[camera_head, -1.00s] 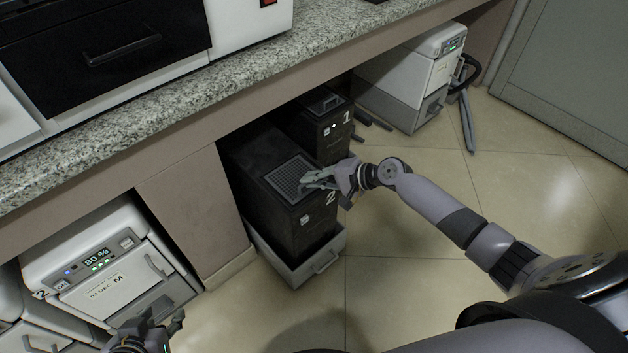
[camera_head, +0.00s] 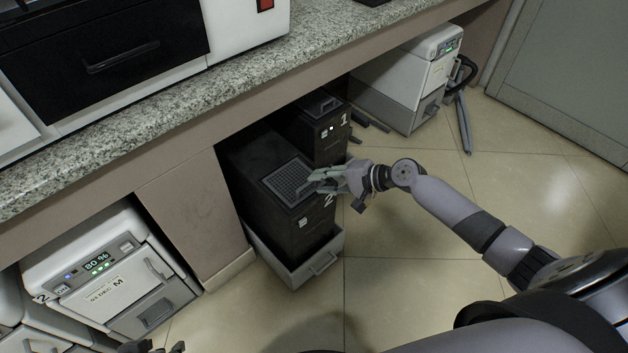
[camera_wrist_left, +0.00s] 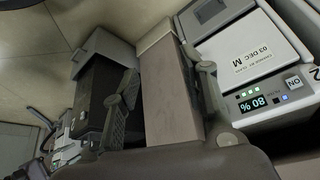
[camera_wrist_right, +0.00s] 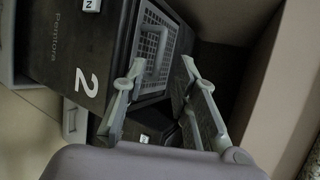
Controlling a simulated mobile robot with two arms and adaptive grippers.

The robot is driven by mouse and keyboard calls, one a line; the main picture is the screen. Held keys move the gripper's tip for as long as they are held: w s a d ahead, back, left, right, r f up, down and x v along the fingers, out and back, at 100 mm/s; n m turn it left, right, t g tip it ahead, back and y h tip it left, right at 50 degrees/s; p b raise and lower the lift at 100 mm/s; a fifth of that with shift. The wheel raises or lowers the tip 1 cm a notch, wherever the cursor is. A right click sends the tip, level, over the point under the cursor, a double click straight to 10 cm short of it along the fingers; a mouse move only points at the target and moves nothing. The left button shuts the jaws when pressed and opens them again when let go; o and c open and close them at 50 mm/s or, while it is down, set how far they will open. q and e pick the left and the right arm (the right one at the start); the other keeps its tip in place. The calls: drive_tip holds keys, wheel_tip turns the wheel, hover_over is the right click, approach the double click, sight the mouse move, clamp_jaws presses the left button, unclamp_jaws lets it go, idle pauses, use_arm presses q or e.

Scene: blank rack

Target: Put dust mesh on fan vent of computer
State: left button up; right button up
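A dark grey mesh panel with a handle (camera_head: 286,184) lies flat on the top front of the black computer marked 2 (camera_head: 312,232). In the right wrist view the mesh (camera_wrist_right: 149,42) and its handle show just beyond the fingertips. My right gripper (camera_head: 315,182) is at the mesh's right edge, fingers spread in the right wrist view (camera_wrist_right: 163,62), with nothing clearly held. Whether a finger touches the handle I cannot tell. My left gripper (camera_wrist_left: 168,71) is open and empty; only its tips (camera_head: 165,347) show at the head view's bottom edge.
Computer 1 (camera_head: 330,132) stands behind computer 2, under the granite counter (camera_head: 215,83). A brown partition (camera_head: 198,215) is left of computer 2, with white machines (camera_head: 100,262) beyond it. Another white machine (camera_head: 405,85) stands back right. The floor in front is clear.

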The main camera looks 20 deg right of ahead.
drive_tip(key=p+v, duration=0.1)
drive_tip(key=v, duration=0.7)
drive_tip(key=s+a+f+n+g+h, duration=0.2)
drive_tip(key=s+a+f+n+g, duration=0.3)
drive_tip(key=s+a+n, duration=0.7)
use_arm(q)
drive_tip(key=s, duration=0.1)
drive_tip(key=s+a+g, duration=0.1)
drive_tip(key=s, duration=0.1)
drive_tip(key=shift+s+r+g, duration=0.15)
drive_tip(key=shift+r+g, duration=0.05)
drive_tip(key=shift+g, duration=0.1)
use_arm(e)
drive_tip(key=s+d+r+h, duration=0.1)
drive_tip(key=s+d+h, duration=0.1)
drive_tip(key=s, duration=0.4)
drive_tip(key=s+d+r+n+h, duration=0.1)
drive_tip(key=s+h, duration=0.3)
drive_tip(key=s, duration=0.2)
drive_tip(key=shift+d+r+n, duration=0.15)
drive_tip(key=shift+d+n, duration=0.15)
drive_tip(key=shift+d, duration=0.1)
use_arm(q)
drive_tip(key=shift+d, duration=0.1)
